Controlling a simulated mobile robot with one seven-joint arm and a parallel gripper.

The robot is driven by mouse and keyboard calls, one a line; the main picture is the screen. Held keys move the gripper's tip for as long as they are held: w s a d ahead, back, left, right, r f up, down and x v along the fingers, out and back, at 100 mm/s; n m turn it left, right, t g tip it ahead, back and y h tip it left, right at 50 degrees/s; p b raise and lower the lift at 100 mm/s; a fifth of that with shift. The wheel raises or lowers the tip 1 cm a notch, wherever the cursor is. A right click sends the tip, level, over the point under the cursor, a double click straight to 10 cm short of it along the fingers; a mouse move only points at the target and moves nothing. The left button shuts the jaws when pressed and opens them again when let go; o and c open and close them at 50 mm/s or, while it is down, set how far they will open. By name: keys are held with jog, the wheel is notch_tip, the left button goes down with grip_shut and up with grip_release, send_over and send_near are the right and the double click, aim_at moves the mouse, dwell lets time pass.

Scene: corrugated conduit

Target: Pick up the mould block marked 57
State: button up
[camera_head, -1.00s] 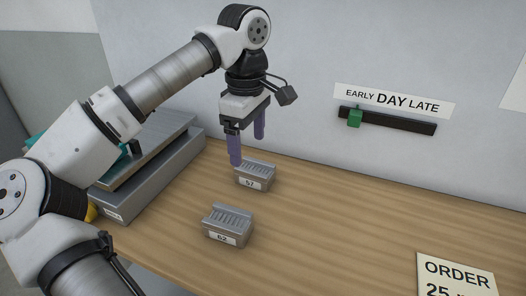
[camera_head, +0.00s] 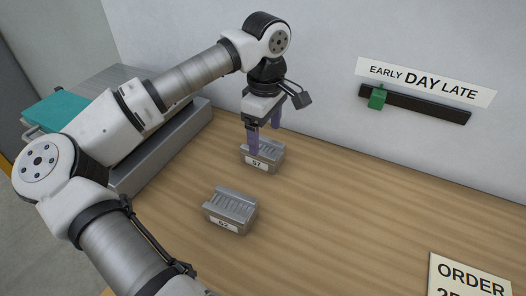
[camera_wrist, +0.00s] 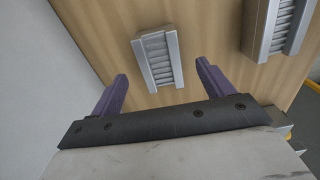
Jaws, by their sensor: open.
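The mould block marked 57 (camera_head: 270,156) is a grey ribbed metal block with a white label, on the wooden table near the wall. My gripper (camera_head: 265,139) is open, with its two purple fingers pointing down at this block. One finger overlaps the block in the head view. In the wrist view, block 57 (camera_wrist: 158,62) lies ahead of the gap between the open fingers (camera_wrist: 162,77), and nothing is held. Whether a finger touches it, I cannot tell. A similar block (camera_head: 231,208) sits closer to the camera; its label looks like 62. It also shows in the wrist view (camera_wrist: 273,28).
A grey metal unit (camera_head: 172,145) stands at the left behind my arm, with a teal item (camera_head: 55,109). A wall slider (camera_head: 415,103) with a green knob is under an EARLY DAY LATE sign. An ORDER card (camera_head: 468,275) is at lower right.

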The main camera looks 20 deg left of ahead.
aim_at(263, 150)
jog(key=shift+w+a+f+p, duration=0.15)
jog(key=shift+f+p, duration=0.3)
jog(key=shift+f, duration=0.9)
jog(key=shift+s+a+f+p, duration=0.15)
jog(key=shift+f+p, duration=0.3)
jog(key=shift+f, duration=0.85)
jog(key=shift+w, duration=0.1)
jog(key=c, duration=1.4)
jog(key=shift+r, duration=0.1)
jog(key=shift+c, duration=0.6)
jog(key=shift+r, duration=0.1)
